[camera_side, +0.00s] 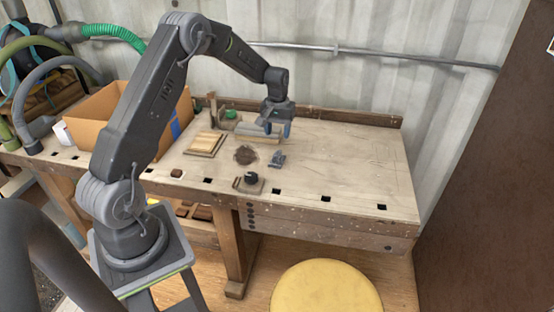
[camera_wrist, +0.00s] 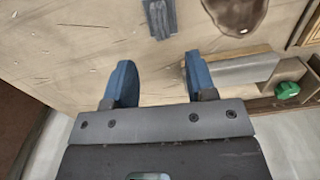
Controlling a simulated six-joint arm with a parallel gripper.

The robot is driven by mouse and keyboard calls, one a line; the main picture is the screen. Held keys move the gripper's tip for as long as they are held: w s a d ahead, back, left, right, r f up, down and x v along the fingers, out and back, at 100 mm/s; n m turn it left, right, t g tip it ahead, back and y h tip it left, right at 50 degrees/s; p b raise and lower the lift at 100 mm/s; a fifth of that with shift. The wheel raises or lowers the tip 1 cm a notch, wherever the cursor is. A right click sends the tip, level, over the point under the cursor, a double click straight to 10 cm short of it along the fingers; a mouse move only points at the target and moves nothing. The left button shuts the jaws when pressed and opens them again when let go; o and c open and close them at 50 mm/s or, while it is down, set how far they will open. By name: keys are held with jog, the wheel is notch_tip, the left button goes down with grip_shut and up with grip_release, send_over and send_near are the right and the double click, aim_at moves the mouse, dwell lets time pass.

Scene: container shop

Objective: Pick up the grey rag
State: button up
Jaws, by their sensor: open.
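The grey rag (camera_side: 277,159) appears as a small crumpled blue-grey piece lying on the workbench, right of a dark round stain. In the wrist view the rag (camera_wrist: 160,18) shows at the top edge, cut off by the frame. My gripper (camera_side: 277,130) is above the bench, behind the rag as seen from the side camera. In the wrist view its two blue fingers (camera_wrist: 158,70) are spread wide with nothing between them, and the rag lies beyond their tips, apart from them.
A grey-topped wooden piece (camera_wrist: 240,72) and a green object (camera_wrist: 287,89) lie near the bench's back. Wooden slats (camera_side: 203,145) and a dark knob on a block (camera_side: 251,178) are left and in front. A cardboard box (camera_side: 90,108) stands far left. The bench's right side is clear.

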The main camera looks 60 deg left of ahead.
aim_at(277, 153)
notch_tip(277, 153, down, 9)
jog(key=shift+s+f, duration=0.1)
jog(key=shift+f, duration=0.05)
dwell(0.4)
grip_shut()
dwell(0.4)
